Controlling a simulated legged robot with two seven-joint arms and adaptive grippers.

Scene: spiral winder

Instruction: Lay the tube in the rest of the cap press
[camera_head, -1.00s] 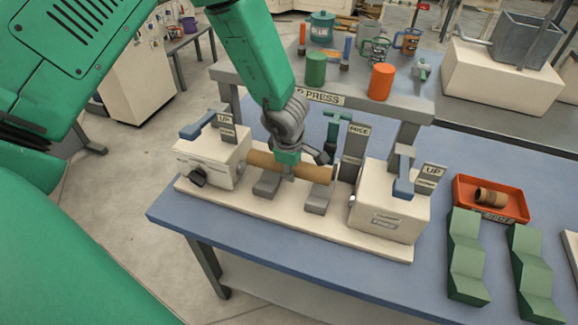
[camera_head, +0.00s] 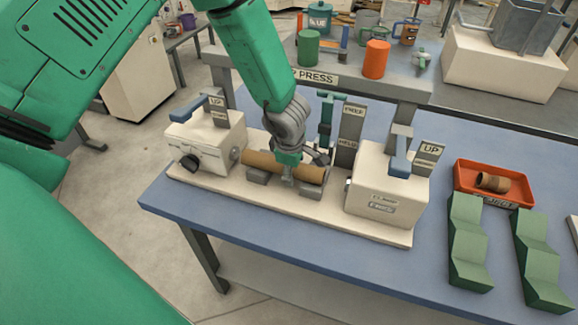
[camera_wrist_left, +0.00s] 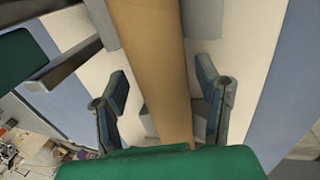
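The brown tube (camera_head: 262,162) lies lengthwise in the grey rest blocks (camera_head: 257,175) of the cap press (camera_head: 205,142), between its two cream end housings. It looks level and seated. My left gripper (camera_head: 288,174) is over the tube's middle, pointing down. In the left wrist view, the tube (camera_wrist_left: 155,60) runs between the two fingers of the left gripper (camera_wrist_left: 164,98). A gap shows on each side, so the fingers look open and apart from it. The gripper hides part of the tube in the head view. My right gripper is not in view.
Blue-handled levers and the "UP" signs (camera_head: 431,150) stand at both press ends. A green upright tool (camera_head: 327,118) and a grey sign post (camera_head: 351,135) stand close behind. An orange tray (camera_head: 520,190) with a short brown piece and green stepped blocks (camera_head: 467,240) are at right.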

